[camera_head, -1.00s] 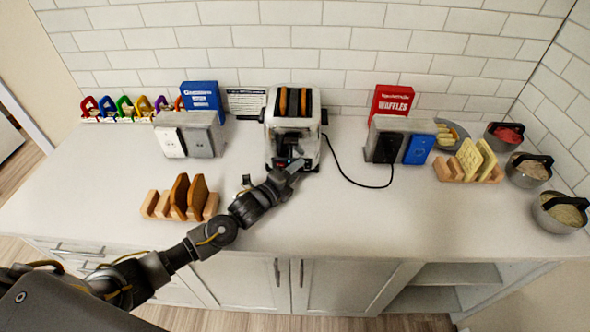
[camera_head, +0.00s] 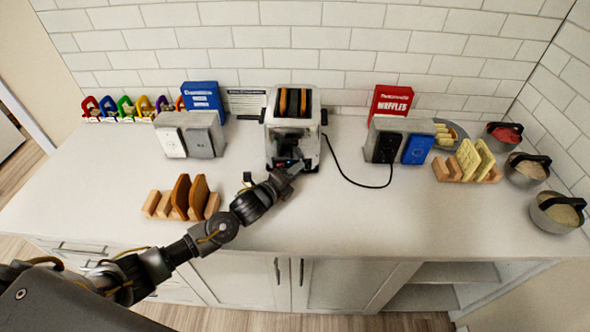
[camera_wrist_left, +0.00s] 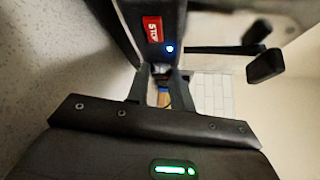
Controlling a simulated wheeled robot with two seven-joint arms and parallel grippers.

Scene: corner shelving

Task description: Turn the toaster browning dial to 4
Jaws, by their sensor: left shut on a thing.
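The toaster (camera_head: 270,120) stands at the back middle of the counter, with two brown slices (camera_head: 293,102) in its top slots. My left gripper (camera_head: 291,166) is at the lower front of the toaster, shut on the browning dial. The dial itself is hidden by the fingers, so its setting cannot be read. In the left wrist view, the two fingers (camera_wrist_left: 161,85) point at the dark toaster front (camera_wrist_left: 155,12), below a red STOP button (camera_wrist_left: 153,29) and a small blue light (camera_wrist_left: 169,48). My right gripper is not in view.
A wooden rack (camera_head: 150,204) with brown slices stands left of my arm. A blue box (camera_head: 203,98) and a red waffles box (camera_head: 391,102) stand at the back. The toaster's black cord (camera_head: 345,177) runs right. Several pots stand at the right edge.

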